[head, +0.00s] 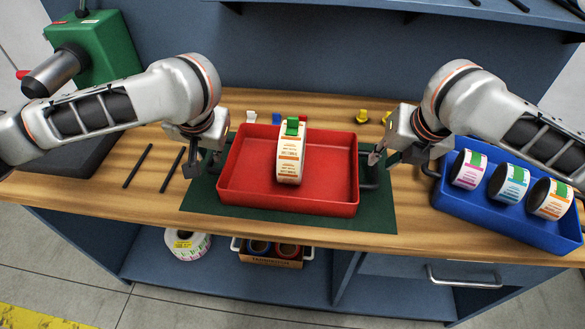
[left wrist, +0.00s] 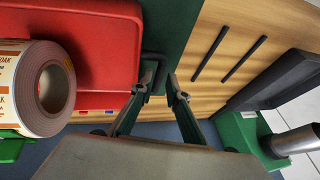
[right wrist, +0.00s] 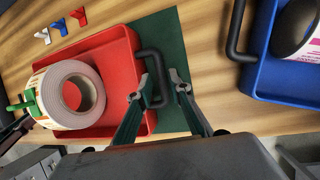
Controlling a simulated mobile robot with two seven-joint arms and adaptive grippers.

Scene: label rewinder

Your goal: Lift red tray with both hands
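The red tray (head: 335,203) sits on a dark green mat (head: 388,222) on the wooden bench, with a black handle at each end. A label roll (head: 289,160) with a green tab stands upright in it. My left gripper (head: 203,163) is at the tray's left end. In the left wrist view its open fingers (left wrist: 164,84) lie either side of the left handle (left wrist: 157,57). My right gripper (head: 380,156) is at the right end. In the right wrist view its open fingers (right wrist: 160,88) lie either side of the right handle (right wrist: 158,64). Contact with the handles is unclear.
A blue tray (head: 500,218) with three label rolls stands close on the right. Two black rods (head: 138,166) lie on the left beside a green machine (head: 105,45). Small white, blue, red and yellow pieces lie behind the red tray. A shelf (head: 400,8) hangs above the bench.

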